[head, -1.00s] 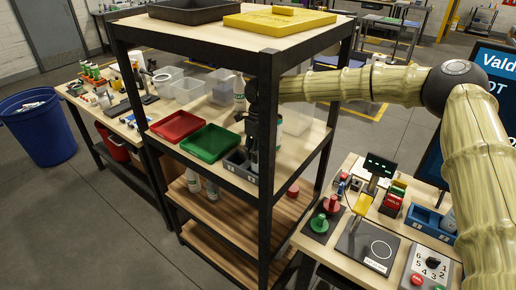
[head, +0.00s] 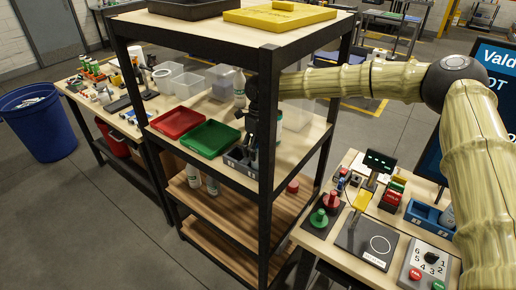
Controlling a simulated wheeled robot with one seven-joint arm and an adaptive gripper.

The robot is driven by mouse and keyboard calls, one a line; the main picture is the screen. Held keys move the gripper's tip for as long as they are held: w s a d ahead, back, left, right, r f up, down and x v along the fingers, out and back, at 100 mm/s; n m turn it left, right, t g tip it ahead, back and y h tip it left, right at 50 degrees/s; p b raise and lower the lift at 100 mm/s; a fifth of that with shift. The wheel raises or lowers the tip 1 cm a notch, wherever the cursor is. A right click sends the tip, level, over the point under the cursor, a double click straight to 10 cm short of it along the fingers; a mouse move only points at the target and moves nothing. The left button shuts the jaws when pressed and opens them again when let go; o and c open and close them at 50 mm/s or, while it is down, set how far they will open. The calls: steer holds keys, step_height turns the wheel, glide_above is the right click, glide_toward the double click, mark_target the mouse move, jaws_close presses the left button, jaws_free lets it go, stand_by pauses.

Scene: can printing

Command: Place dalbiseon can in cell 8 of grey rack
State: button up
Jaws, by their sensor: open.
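The grey rack (head: 238,162) sits on the upper wooden shelf, at its front right corner, partly hidden behind the black shelf post. My gripper (head: 252,122) is just above the rack, beside that post, with my arm reaching in from the right. The fingers are small and dark here, and the post hides part of them. A light can or bottle shape shows at the rack, below the gripper, but I cannot read its label or tell which cell it stands in. I cannot pick out the dalbiseon can by name.
A green tray (head: 211,139) and a red tray (head: 178,123) lie left of the rack. Clear bins (head: 187,85) stand at the back. Black shelf posts (head: 267,200) and the top board are close to my arm.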

steer(key=shift+r+b, duration=1.4)
steer(key=shift+r, duration=2.35)
steer(key=shift+d, duration=0.1)
